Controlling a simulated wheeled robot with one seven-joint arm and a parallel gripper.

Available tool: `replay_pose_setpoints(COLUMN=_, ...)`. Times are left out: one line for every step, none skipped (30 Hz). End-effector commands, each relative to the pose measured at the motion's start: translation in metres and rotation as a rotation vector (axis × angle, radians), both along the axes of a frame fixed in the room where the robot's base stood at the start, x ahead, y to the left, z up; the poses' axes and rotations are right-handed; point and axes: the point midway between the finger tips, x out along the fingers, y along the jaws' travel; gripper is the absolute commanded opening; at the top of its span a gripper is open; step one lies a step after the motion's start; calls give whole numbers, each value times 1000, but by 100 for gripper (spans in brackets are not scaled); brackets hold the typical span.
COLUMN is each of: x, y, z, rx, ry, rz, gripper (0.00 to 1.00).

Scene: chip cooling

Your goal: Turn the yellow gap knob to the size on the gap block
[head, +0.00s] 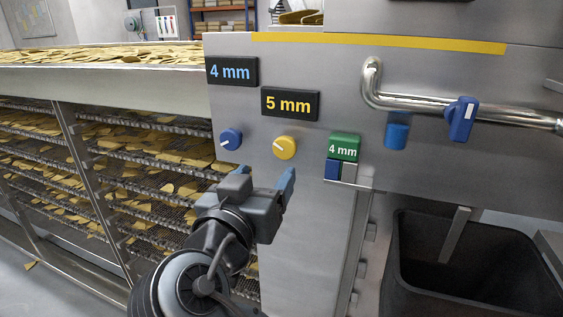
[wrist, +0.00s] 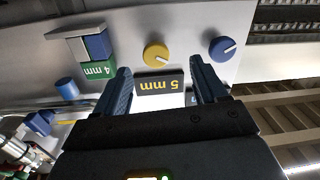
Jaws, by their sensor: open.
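The yellow gap knob (head: 284,147) is on the steel panel, its white mark pointing to the upper left. It also shows in the wrist view (wrist: 156,54), which is upside down. The display (head: 290,103) above it reads 5 mm in yellow. The gap block (head: 343,146) is green, reads 4 mm, and sits right of the knob above a small ledge; it shows in the wrist view too (wrist: 99,71). My gripper (head: 266,174) is open and empty, below and in front of the yellow knob, apart from it. In the wrist view its fingers (wrist: 160,72) stand either side of the display.
A blue knob (head: 231,139) is left of the yellow one, with a 4 mm blue display (head: 231,71) above. A pipe (head: 415,102) with a blue valve handle (head: 462,120) runs at right. A black bin (head: 470,270) stands below. Racks of chips (head: 130,165) fill the left.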

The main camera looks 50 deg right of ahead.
Motion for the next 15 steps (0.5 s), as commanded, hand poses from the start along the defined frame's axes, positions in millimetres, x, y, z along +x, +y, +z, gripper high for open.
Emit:
replay_pose_setpoints(x=0, y=0, z=4, rx=1, ry=-22, rz=-21, gripper=72)
replay_pose_setpoints(x=-1, y=-1, z=6, rx=4, ry=-30, rz=-32, gripper=72)
replay_pose_setpoints(x=-1, y=-2, z=8, rx=4, ry=-38, rz=-41, gripper=72)
replay_pose_setpoints(x=-1, y=-3, z=9, rx=4, ry=-43, rz=-47, gripper=72)
replay_pose_setpoints(x=-1, y=-4, z=10, rx=5, ry=-45, rz=-51, gripper=72)
replay_pose_setpoints(x=0, y=-7, z=11, rx=6, ry=-47, rz=-54, gripper=72)
replay_pose_setpoints(x=1, y=-10, z=11, rx=6, ry=-47, rz=-56, gripper=72)
replay_pose_setpoints(x=2, y=-13, z=12, rx=5, ry=-47, rz=-57, gripper=72)
replay_pose_setpoints(x=4, y=-18, z=12, rx=5, ry=-47, rz=-58, gripper=72)
replay_pose_setpoints(x=5, y=-23, z=12, rx=5, ry=-47, rz=-58, gripper=72)
replay_pose_setpoints(x=7, y=-27, z=12, rx=6, ry=-47, rz=-57, gripper=72)
replay_pose_setpoints(x=10, y=-33, z=12, rx=5, ry=-47, rz=-58, gripper=72)
replay_pose_setpoints(x=12, y=-38, z=12, rx=5, ry=-47, rz=-57, gripper=72)
replay_pose_setpoints(x=14, y=-42, z=12, rx=6, ry=-46, rz=-56, gripper=72)
replay_pose_setpoints(x=16, y=-47, z=12, rx=5, ry=-47, rz=-56, gripper=72)
